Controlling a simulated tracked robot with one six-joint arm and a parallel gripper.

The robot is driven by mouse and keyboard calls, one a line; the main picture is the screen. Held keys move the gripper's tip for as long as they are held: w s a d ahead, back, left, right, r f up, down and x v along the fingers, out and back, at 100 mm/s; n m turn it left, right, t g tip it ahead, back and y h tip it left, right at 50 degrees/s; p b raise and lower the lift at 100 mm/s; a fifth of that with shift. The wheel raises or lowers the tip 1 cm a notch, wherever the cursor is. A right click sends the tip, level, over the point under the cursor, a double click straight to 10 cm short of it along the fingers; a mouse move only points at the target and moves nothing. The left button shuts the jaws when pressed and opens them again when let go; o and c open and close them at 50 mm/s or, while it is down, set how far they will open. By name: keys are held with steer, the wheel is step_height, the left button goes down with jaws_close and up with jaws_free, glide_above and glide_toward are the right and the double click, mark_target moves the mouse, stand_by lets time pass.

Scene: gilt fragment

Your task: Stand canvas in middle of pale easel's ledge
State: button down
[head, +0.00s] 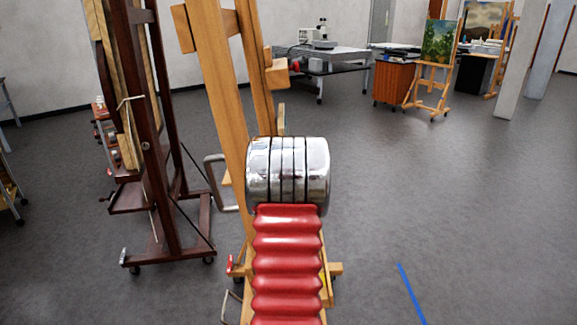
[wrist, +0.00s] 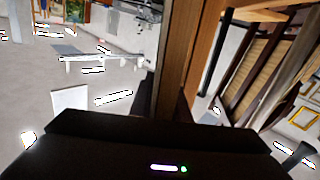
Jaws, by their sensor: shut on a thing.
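The pale easel (head: 214,65) stands straight ahead in the head view, its lower middle hidden behind my red and silver arm. Its ledge cannot be made out behind the arm. In the wrist view a wooden upright (wrist: 178,55) rises just beyond the dark body of my gripper (wrist: 160,140), which fills the bottom. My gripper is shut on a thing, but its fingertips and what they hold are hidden. I cannot make out the canvas in either view.
A dark wooden easel (head: 150,130) on casters stands close by on the left. Behind are a grey table (head: 340,62), an orange cabinet (head: 391,82) and a small easel with a landscape painting (head: 438,42). The floor at right is clear, with blue tape (head: 411,294).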

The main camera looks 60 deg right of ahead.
steer(key=shift+w+a+f, duration=0.2)
steer(key=shift+f, duration=0.25)
steer(key=c, duration=1.7)
jaws_free()
steer(key=shift+a+f, duration=0.1)
steer(key=shift+f, duration=0.15)
steer(key=shift+o, duration=0.4)
steer(key=r+v, duration=0.1)
steer(key=v, duration=0.6)
steer(key=shift+s, duration=0.25)
steer(key=shift+r, duration=0.1)
